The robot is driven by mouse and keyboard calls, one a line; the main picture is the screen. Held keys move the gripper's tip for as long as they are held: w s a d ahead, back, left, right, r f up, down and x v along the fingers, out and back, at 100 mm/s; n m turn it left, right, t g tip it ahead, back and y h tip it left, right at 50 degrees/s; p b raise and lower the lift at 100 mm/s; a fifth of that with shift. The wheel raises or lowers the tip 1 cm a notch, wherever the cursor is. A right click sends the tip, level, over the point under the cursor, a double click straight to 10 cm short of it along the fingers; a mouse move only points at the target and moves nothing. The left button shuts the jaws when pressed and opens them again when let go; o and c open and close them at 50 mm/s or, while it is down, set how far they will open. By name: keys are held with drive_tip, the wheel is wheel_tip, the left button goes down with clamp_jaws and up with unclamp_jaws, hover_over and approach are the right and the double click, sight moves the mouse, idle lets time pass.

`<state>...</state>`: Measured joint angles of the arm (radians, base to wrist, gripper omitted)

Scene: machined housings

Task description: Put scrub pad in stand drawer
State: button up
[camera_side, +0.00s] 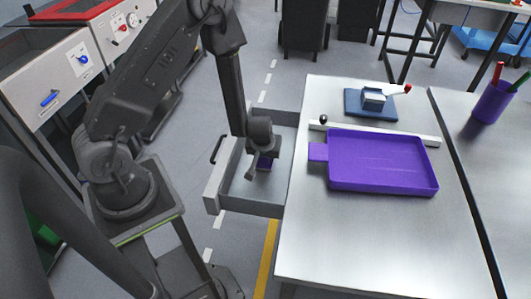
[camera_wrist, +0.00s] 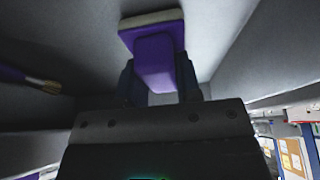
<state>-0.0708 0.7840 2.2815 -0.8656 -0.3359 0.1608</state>
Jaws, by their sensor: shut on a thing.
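The stand drawer (camera_side: 232,190) is a grey metal box pulled out on the left side of the steel table, with a dark handle on its front. My gripper (camera_side: 263,155) is down inside the drawer. In the wrist view my gripper (camera_wrist: 156,82) is shut on the scrub pad (camera_wrist: 154,50), a purple grip block with a pale pad at its far end. Whether the pad touches the drawer floor I cannot tell.
A purple-handled brush (camera_wrist: 30,78) lies in the drawer, left in the wrist view. The steel table (camera_side: 320,260) holds a purple tray (camera_side: 385,163), a white bar (camera_side: 400,136) and a blue fixture (camera_side: 371,103). A purple cup (camera_side: 492,102) stands at the right. Drawer walls surround my gripper.

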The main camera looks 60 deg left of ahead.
drive_tip(key=shift+f, duration=0.1)
drive_tip(key=o, duration=0.9)
drive_tip(key=shift+c, duration=0.2)
